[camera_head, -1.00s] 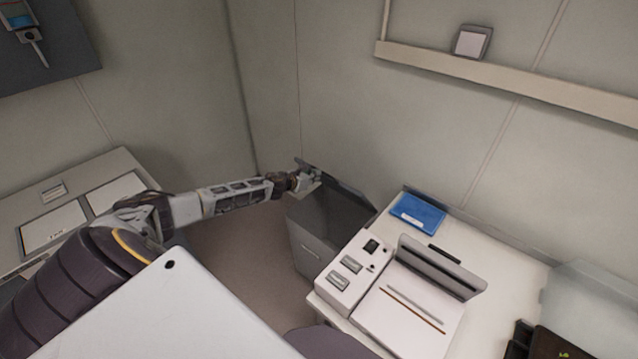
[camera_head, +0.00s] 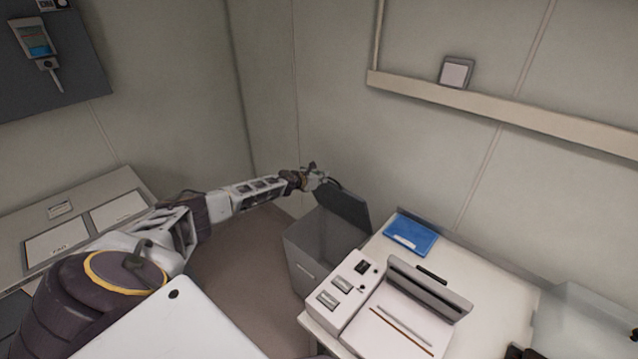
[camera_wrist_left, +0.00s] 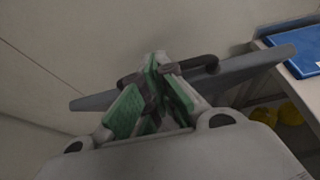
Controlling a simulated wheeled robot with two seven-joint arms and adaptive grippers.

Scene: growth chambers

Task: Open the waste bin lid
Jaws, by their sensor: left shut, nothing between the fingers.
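The grey waste bin (camera_head: 312,262) stands on the floor in the corner, left of the white counter. Its lid (camera_head: 345,208) is raised and tilted up at the back, and the bin's opening shows below it. My left gripper (camera_head: 318,178) is shut and empty at the lid's upper left edge. In the left wrist view the green-padded fingers (camera_wrist_left: 160,88) are together beside the lid's edge (camera_wrist_left: 255,62), with a dark handle-like bar (camera_wrist_left: 195,64) by their tips. Whether they touch the lid is not clear. My right gripper is out of view.
A white counter (camera_head: 475,262) with a white switch-panelled device (camera_head: 343,297) and a blue case (camera_head: 410,235) stands right of the bin. Another bench (camera_head: 38,220) is at left. The walls are close behind the bin; brown floor (camera_head: 235,270) is clear in front.

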